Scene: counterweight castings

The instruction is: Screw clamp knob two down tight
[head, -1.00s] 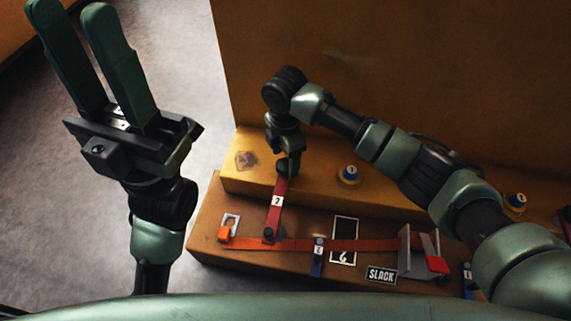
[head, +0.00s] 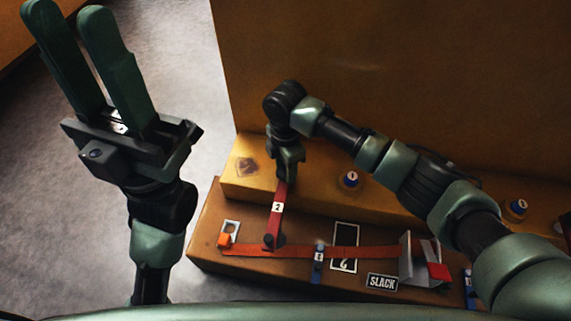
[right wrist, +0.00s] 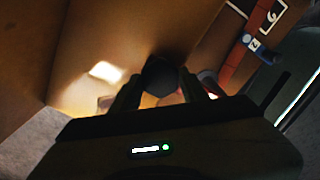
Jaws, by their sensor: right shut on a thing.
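The red clamp bar marked 2 (head: 276,222) runs from the yellow ledge down to the orange strap on the brown block. My right gripper (head: 285,178) points down at the bar's upper end and hides the knob there in the head view. In the right wrist view a dark round knob (right wrist: 161,76) sits between the fingers of the right gripper (right wrist: 160,92), which is shut on it. I cannot tell how tightly the knob is seated. My left gripper (head: 70,25) is open and empty, raised at the left, away from the block.
Blue-based knobs (head: 350,180) stand on the yellow ledge (head: 238,182) to the right of my gripper. The orange strap (head: 370,253) crosses the brown block (head: 210,245), under a blue clamp (head: 317,266), to a grey bracket (head: 408,262). A SLACK plate (head: 381,282) lies in front.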

